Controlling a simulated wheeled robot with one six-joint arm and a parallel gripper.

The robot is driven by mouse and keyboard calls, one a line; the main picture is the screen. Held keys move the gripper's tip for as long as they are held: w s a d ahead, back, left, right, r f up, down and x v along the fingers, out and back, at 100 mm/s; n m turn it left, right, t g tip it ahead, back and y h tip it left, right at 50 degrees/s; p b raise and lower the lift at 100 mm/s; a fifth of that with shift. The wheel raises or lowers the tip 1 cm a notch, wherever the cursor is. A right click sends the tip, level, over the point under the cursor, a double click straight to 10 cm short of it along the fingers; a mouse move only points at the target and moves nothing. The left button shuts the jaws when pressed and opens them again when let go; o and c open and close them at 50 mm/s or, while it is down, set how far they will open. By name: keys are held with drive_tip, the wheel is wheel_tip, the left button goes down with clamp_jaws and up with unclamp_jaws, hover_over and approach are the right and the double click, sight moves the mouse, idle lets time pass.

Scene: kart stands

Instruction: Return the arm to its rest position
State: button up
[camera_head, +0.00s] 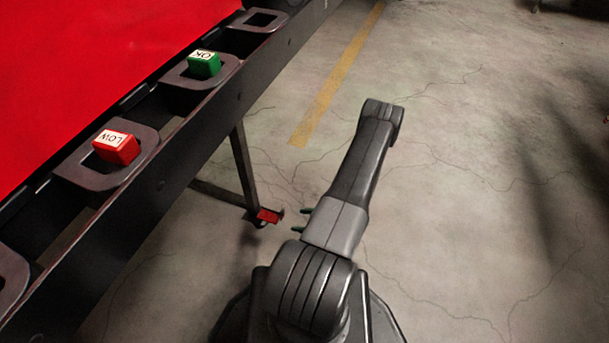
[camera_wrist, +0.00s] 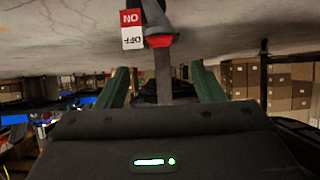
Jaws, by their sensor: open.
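My arm (camera_head: 350,190) is folded, with its upper link leaning up and to the right over open floor. My gripper (camera_head: 302,220) points left from beside the grey link, and its two green fingertips show there. In the wrist view my gripper (camera_wrist: 164,78) has its two green fingers wide apart, with nothing held between them. The gripper is clear of the stand, to the right of its leg.
At left stands a dark rack (camera_head: 178,150) with square holders. A red LOW block (camera_head: 116,150) and a green OK block (camera_head: 204,66) sit in two holders; another holder (camera_head: 262,20) is empty. A red ON/OFF part (camera_wrist: 133,30) is near the leg. Floor at right is clear.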

sight(274, 218)
drive_tip(key=shift+a, duration=0.1)
drive_tip(key=b+x, duration=0.3)
drive_tip(key=x, duration=1)
drive_tip(key=shift+w+a+f+b, duration=0.15)
drive_tip(key=shift+a+b, duration=0.2)
drive_tip(key=shift+b, duration=0.05)
drive_tip(key=shift+d, duration=0.1)
